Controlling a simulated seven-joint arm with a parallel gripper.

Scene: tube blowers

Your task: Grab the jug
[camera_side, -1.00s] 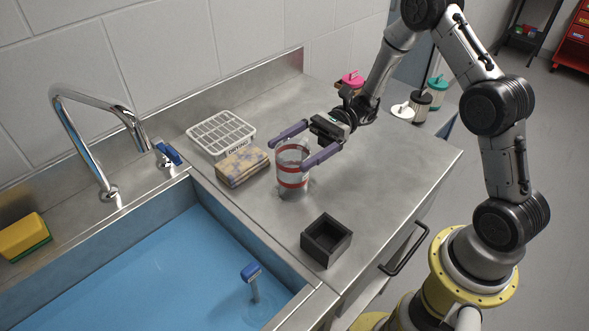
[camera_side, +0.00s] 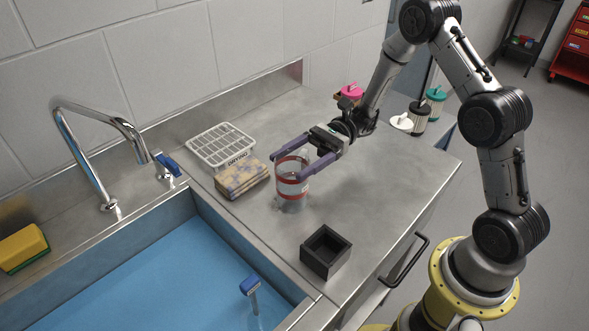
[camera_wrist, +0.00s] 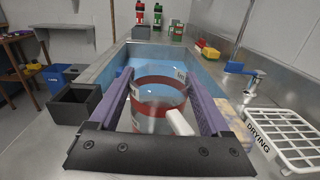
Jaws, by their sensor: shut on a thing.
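The jug (camera_side: 292,191) is a clear cylinder with red bands and stands upright on the metal counter, to the right of the sink. My gripper (camera_side: 290,170) has its two purple fingers around the jug's upper part, one on each side. It is shut on the jug. In the wrist view the jug (camera_wrist: 158,97) lies between the two fingers of the gripper (camera_wrist: 160,90), with a white handle pointing towards the wrist.
A black open box (camera_side: 326,251) is in front. The blue-lined sink (camera_side: 180,280) with a tap (camera_side: 95,150) is at left. Lidded containers (camera_side: 420,115) stand at the back right.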

